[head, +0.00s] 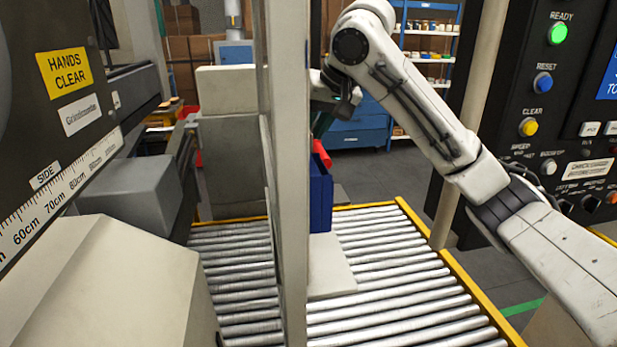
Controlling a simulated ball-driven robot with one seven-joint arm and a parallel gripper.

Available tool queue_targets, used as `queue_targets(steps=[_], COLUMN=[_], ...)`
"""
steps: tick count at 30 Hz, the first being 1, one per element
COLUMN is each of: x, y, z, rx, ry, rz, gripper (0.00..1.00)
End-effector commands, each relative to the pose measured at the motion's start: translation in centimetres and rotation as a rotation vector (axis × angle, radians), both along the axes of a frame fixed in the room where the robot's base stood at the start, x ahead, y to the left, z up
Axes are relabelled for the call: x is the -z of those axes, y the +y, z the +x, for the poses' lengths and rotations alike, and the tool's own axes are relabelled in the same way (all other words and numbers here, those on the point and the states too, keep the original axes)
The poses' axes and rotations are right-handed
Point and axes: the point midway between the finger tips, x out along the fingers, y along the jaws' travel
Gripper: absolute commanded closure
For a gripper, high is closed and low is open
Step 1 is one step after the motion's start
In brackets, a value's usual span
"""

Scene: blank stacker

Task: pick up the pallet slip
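I cannot clearly make out a pallet slip. A pale flat board (330,268) lies on the roller conveyor, partly hidden by a grey upright post. A blue block (320,198) stands at the back of the board, with a red piece (321,153) at its top; the post hides their left side. My gripper (323,122) is above the red piece, beside the post and partly hidden by it. It points down. Its fingers are too small and covered to show whether they are open or hold anything.
The grey post (287,180) rises close in front of the conveyor (400,270), whose rollers are bare to the right. A control panel (570,120) with several buttons stands at the right. Grey machinery (120,200) fills the left. Shelves (430,40) stand behind.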

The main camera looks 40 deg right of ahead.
Motion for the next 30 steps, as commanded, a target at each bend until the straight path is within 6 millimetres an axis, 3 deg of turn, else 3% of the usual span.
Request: queue_targets(steps=[10,18,30], x=[0.70,0.68,0.63], y=[-0.01,0.00,0.05], z=[0.41,0.40,0.42], rx=[0.000,0.000,-0.002], ry=[-0.001,-0.001,-0.002], rz=[0.000,0.000,0.001], gripper=[0.76,1.00,1.00])
